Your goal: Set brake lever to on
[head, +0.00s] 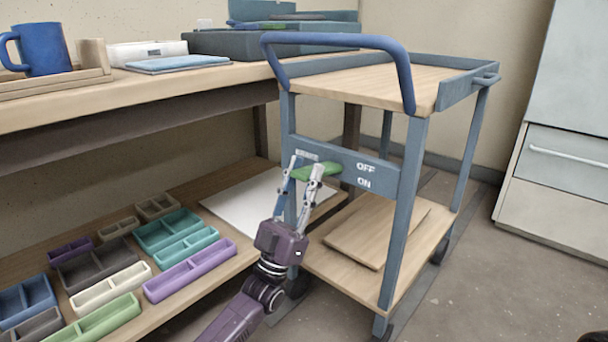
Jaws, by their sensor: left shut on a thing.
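The brake lever (326,170) is a short green handle on the blue-grey side panel (345,160) of the cart. It lies nearly level, its right end at about the height of the OFF label (366,168). The ON label (364,183) sits just below OFF. My left gripper (306,168) reaches up from below with its fingers around the lever, shut on it. My right gripper is not in view.
The cart (400,85) has a blue push handle (335,40) above the panel. At left is a workbench (120,95) with a blue mug (43,50) on top. Several coloured trays (190,270) lie on its lower shelf. Open floor (500,285) is at right.

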